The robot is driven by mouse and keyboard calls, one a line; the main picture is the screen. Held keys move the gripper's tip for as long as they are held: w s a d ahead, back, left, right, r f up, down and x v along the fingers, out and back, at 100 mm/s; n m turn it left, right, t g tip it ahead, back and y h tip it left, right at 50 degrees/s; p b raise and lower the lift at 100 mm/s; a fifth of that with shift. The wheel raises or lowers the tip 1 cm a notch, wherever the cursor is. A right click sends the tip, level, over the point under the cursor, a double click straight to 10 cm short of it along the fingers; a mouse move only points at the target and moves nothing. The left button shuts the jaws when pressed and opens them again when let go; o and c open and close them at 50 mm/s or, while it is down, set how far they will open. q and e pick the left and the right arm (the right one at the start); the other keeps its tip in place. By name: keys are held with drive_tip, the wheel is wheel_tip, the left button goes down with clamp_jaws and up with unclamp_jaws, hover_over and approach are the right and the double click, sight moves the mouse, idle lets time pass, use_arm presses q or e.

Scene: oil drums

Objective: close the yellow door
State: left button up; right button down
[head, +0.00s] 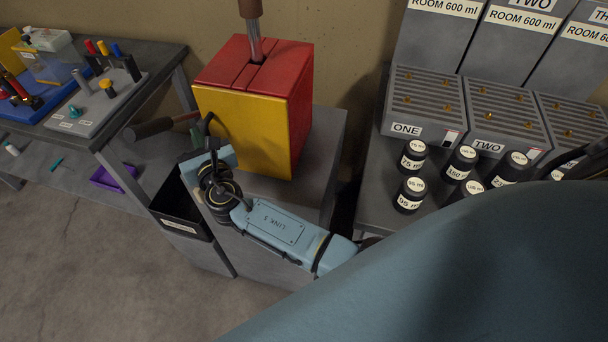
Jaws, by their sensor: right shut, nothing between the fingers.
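The yellow door (245,130) forms the front face of a red box (300,90) standing on a grey cabinet. The door looks flush with the box front along its top edge, with no clear gap visible. My right gripper (207,128) is shut and empty at the door's left edge. It overlaps the door's lower left part in the picture, and I cannot tell whether it touches. My right wrist hides that lower left corner. My left gripper is not in view.
A dark-handled tool (148,128) juts left of the box. A black open bin (180,212) is below my wrist. Black labelled jars (410,194) and grey racks (425,105) stand on the right. A workbench (150,60) with tools is on the left.

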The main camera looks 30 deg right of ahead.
drive_tip(key=shift+d+f, duration=0.1)
drive_tip(key=shift+d, duration=0.25)
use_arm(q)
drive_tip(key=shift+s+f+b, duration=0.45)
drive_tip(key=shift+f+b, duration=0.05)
use_arm(e)
drive_tip(key=s+a, duration=0.9)
drive_tip(key=a, duration=0.2)
drive_tip(key=shift+s, duration=0.2)
